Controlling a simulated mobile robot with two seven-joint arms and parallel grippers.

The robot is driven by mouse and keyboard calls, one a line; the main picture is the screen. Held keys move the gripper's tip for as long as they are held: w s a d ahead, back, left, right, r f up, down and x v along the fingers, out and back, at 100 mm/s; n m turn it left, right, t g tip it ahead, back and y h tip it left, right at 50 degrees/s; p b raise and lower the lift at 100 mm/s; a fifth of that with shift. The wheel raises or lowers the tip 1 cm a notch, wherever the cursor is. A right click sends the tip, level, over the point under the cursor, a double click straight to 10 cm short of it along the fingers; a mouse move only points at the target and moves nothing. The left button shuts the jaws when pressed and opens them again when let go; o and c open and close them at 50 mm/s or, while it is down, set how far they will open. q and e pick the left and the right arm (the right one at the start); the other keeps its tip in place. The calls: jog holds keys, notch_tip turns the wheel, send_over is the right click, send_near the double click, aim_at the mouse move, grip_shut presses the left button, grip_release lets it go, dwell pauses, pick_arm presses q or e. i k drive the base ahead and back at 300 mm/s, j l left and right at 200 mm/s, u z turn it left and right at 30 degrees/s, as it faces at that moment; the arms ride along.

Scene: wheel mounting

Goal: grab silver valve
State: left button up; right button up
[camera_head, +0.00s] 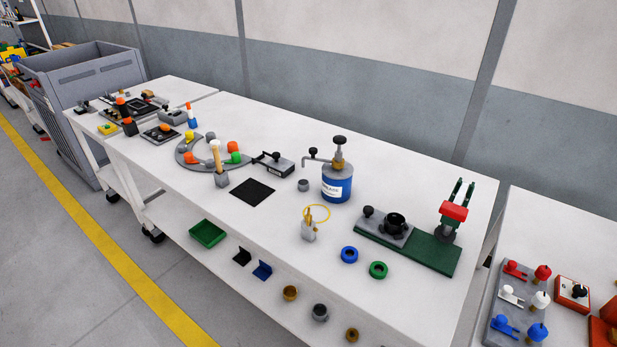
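I cannot tell for sure which item is the silver valve. A small silver-grey fitting with a brass-coloured stem (309,228) stands near the front edge of the long white table, in front of the blue grease can. On the right table, a grey board (499,325) carries red, white and blue handled parts; its white-silver part (511,295) lies in the middle row at the left. A short grey cylinder (303,185) stands left of the can. Neither of my grippers shows in the head view.
The long white table (285,125) holds a blue grease can (337,185), a green base (430,253) with a press-like tool, and blue (349,255) and green (378,270) rings. A lower shelf holds a green tray (207,233) and small parts. Floor at the left is clear.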

aim_at(308, 233)
jog(key=z, duration=0.4)
jog(key=j+z, duration=0.15)
jog(key=z, duration=0.65)
jog(key=j+z, duration=0.15)
jog(key=z, duration=0.25)
jog(key=j+z, duration=0.45)
jog(key=k+j+z, duration=0.2)
jog(key=z, duration=0.2)
jog(key=k+j+z, duration=0.2)
jog(key=j, duration=0.25)
jog(key=k+j+z, duration=0.2)
jog(key=k+j, duration=0.25)
jog(key=j, duration=0.15)
jog(key=k+j, duration=0.3)
